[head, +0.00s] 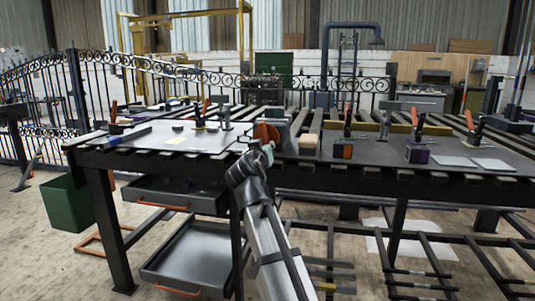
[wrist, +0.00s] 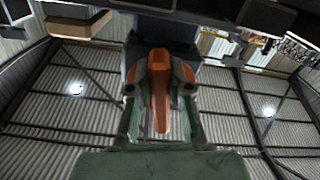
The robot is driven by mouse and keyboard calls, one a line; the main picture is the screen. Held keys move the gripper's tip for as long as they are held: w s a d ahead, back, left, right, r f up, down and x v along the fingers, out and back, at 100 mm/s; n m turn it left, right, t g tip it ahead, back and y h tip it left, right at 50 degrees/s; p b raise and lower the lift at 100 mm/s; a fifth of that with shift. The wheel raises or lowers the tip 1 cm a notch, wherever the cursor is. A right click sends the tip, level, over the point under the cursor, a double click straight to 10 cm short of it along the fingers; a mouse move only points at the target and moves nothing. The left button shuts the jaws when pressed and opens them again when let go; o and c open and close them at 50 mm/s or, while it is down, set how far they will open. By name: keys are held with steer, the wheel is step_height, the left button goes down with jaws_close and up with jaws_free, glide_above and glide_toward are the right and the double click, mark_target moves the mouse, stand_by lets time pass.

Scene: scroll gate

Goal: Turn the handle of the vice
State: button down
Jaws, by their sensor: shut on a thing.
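In the wrist view my gripper (wrist: 160,85) points upward with one finger on each side of an orange handle (wrist: 160,105). It is shut on this handle, which stands roughly upright in the picture between the fingers. The dark grey body behind the handle (wrist: 160,32) appears to be the vice, seen from below, and only part of it shows. In the head view my arm reaches up to the front edge of the workbench, and an orange part (head: 265,132) shows at its end. The fingers and most of the vice are hidden there.
Grey drawers (head: 195,255) hang below at left, beside a green bin (head: 70,203). An iron gate (head: 110,95) stands behind.

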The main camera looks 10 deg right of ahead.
steer(key=shift+s+f+m, duration=0.1)
steer(key=shift+m, duration=0.2)
steer(key=c, duration=1.1)
jaws_free()
steer(key=shift+a, duration=0.1)
steer(key=v, duration=1.2)
